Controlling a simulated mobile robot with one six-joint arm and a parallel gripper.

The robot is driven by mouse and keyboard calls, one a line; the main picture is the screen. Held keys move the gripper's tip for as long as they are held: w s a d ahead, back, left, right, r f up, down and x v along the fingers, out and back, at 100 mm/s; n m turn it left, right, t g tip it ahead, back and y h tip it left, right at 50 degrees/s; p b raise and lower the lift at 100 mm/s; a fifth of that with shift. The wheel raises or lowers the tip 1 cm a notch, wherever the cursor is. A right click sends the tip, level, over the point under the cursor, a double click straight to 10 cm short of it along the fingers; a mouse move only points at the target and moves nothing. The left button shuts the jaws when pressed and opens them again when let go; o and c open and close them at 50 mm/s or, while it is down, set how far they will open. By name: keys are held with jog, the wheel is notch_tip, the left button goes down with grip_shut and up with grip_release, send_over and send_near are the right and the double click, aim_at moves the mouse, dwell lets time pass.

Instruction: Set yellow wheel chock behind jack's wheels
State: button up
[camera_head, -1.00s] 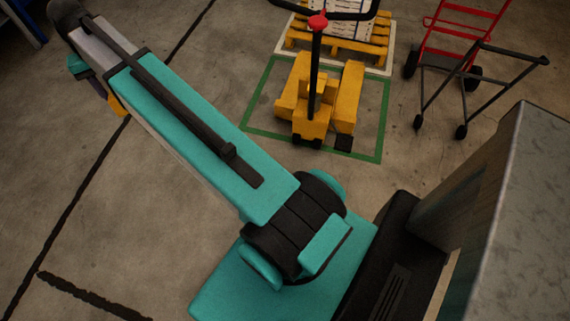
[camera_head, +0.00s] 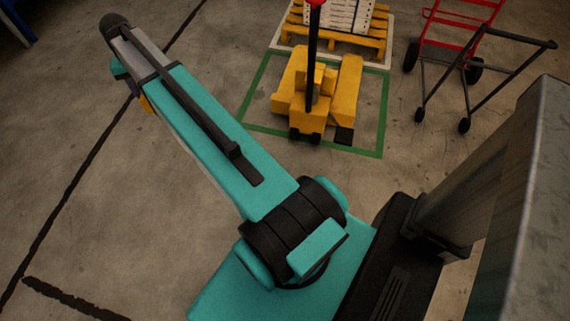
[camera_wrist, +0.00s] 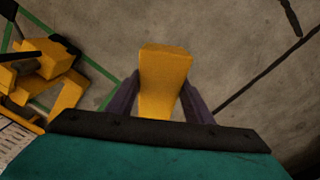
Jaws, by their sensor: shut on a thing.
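The yellow wheel chock (camera_wrist: 165,75) is between the two fingers of my gripper (camera_wrist: 161,82), which is shut on it in the wrist view. The jack also shows at the left of the wrist view (camera_wrist: 50,62).
A wooden pallet (camera_head: 362,42) with white boxes (camera_head: 336,14) stands behind the jack. A red hand truck (camera_head: 447,42) and a dark wheeled frame (camera_head: 486,86) stand to the right. A black square (camera_head: 344,136) lies by the jack's near end. Floor left of the jack is clear.

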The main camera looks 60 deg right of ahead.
jog(key=d+f+m+b, duration=0.1)
jog(key=d+f+b, duration=0.35)
jog(key=f, duration=0.45)
jog(key=d+f+m+b, duration=0.1)
jog(key=d+f+b, duration=0.2)
jog(key=d+f, duration=0.5)
jog(key=s+d+f+m+b, duration=0.1)
jog(key=s+d+f+b, duration=0.3)
jog(key=f, duration=1.3)
jog(key=s+d+f+m+b, duration=0.2)
jog(key=s+d+f+b, duration=0.3)
jog(key=f, duration=1.2)
jog(key=s+d+f+m+b, duration=0.1)
jog(key=s+d+f+b, duration=0.4)
jog(key=d+f+b, duration=0.5)
jog(key=shift+s+d+f+m, duration=0.1)
jog(key=shift+d+f, duration=0.2)
jog(key=shift+f, duration=0.85)
jog(key=shift+s+d+f+m, duration=0.1)
jog(key=shift+d+f, duration=0.25)
jog(key=shift+f, duration=0.75)
jog(key=shift+d+f+m, duration=0.1)
jog(key=shift+d+f, duration=0.2)
jog(key=shift+f, duration=0.85)
jog(key=shift+s+f, duration=0.15)
jog(key=shift+f, duration=0.05)
jog(key=shift+s+d, duration=0.1)
